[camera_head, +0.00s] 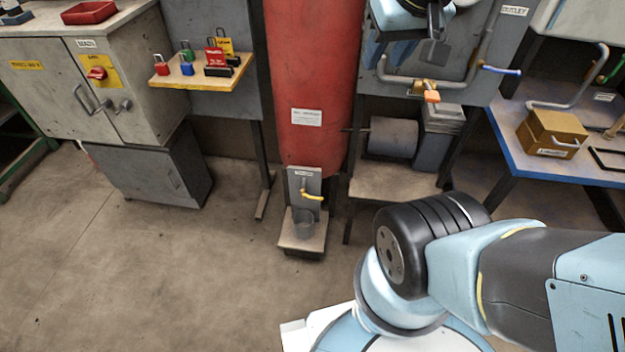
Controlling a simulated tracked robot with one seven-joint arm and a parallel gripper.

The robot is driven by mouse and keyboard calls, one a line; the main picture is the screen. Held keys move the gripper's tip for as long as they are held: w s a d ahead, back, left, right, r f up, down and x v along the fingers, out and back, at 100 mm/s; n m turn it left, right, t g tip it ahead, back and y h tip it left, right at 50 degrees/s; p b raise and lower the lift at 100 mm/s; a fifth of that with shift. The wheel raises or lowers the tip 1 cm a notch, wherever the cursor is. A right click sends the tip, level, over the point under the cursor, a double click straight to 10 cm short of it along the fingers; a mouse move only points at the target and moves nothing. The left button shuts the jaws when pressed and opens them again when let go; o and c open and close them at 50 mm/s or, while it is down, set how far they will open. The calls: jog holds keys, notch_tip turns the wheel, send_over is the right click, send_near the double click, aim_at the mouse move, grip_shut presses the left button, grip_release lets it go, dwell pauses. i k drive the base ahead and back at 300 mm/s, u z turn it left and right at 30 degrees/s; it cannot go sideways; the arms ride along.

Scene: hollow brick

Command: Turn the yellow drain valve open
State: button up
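The yellow drain valve handle (312,197) sticks out to the right, tilted slightly down, on a small grey labelled panel (293,183) at the foot of a tall red tank (312,85). A grey cup (303,224) stands below the valve on a low stand (289,243). My gripper (434,52) shows only in part at the top edge, dark grey and pointing down. It is above and to the right of the valve, well apart from it. Whether its fingers are open or shut cannot be made out.
A cabinet (130,95) stands at the left, with a wooden shelf of padlocks (200,75) beside it. Right of the tank are a pipe panel with an orange handle (432,97) and a blue table (550,150). The floor before the valve (200,290) is clear.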

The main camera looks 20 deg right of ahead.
aim_at(312, 197)
jog(key=u, duration=1.4)
jog(key=i, duration=0.1)
jog(key=z, duration=2.9)
jog(key=k, duration=0.9)
jog(key=u, duration=0.15)
jog(key=i, duration=0.5)
jog(key=u, duration=0.1)
